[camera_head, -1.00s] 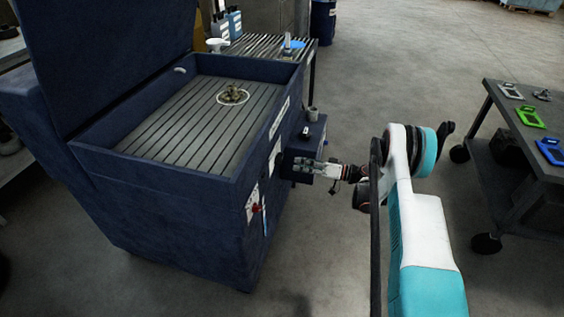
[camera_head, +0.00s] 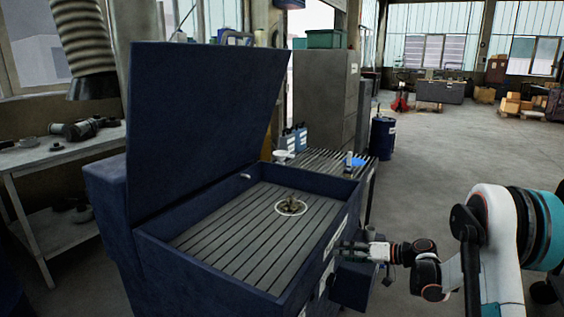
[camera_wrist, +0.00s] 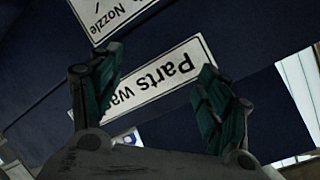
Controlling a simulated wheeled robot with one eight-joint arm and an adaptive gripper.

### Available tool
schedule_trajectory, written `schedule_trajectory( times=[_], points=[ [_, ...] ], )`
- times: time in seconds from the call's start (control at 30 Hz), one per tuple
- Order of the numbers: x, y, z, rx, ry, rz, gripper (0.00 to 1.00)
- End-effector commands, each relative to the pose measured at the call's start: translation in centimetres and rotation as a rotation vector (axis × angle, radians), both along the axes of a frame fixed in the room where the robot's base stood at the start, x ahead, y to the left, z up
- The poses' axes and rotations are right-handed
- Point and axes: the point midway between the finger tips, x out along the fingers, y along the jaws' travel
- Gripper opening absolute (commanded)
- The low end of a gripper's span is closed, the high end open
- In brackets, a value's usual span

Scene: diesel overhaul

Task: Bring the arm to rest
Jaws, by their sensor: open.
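My gripper (camera_head: 352,247) is at the right side of the dark blue parts washer (camera_head: 190,268), just outside its tub wall. My arm (camera_head: 492,240) reaches in from the right edge of the head view. In the wrist view my gripper (camera_wrist: 160,95) has its two fingers apart with nothing between them. Behind them is the washer's blue wall with a white "Parts Wa..." label (camera_wrist: 165,75), partly covered by the fingers, and a "Nozzle" label (camera_wrist: 108,14). I cannot tell the exact gap between fingers and wall.
The washer lid (camera_head: 205,115) stands open. A small metal part (camera_head: 291,206) lies within a white ring on the slatted grate. A slatted table (camera_head: 322,160) stands behind, a blue drum (camera_head: 383,138) further back, a workbench (camera_head: 60,152) at left. The floor at right is open.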

Motion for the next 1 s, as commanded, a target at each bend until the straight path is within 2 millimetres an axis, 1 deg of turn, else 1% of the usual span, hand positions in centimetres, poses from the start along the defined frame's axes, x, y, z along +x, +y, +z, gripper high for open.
schedule_trajectory(
  times=[0.03,0.1,0.27,0.4,0.47,0.67,0.7,0.87,1.0],
  points=[
    [-0.5,0.6,1.4,-0.022,0.019,-0.005,0.7],
    [-1.2,1.2,3.0,-0.054,0.048,-0.015,0.7],
    [-3.4,2.5,6.5,-0.13,0.108,-0.046,0.7],
    [-6.0,3.5,9.3,-0.2,0.154,-0.076,0.7],
    [-7.3,3.9,10.4,-0.231,0.172,-0.09,0.7],
    [-12.0,4.9,13.6,-0.333,0.22,-0.139,0.7],
    [-13.1,5.0,14.1,-0.353,0.228,-0.151,0.7],
    [-17.5,5.4,15.9,-0.432,0.252,-0.194,0.7],
    [-21.5,5.4,16.9,-0.502,0.263,-0.233,0.7]
  ],
)
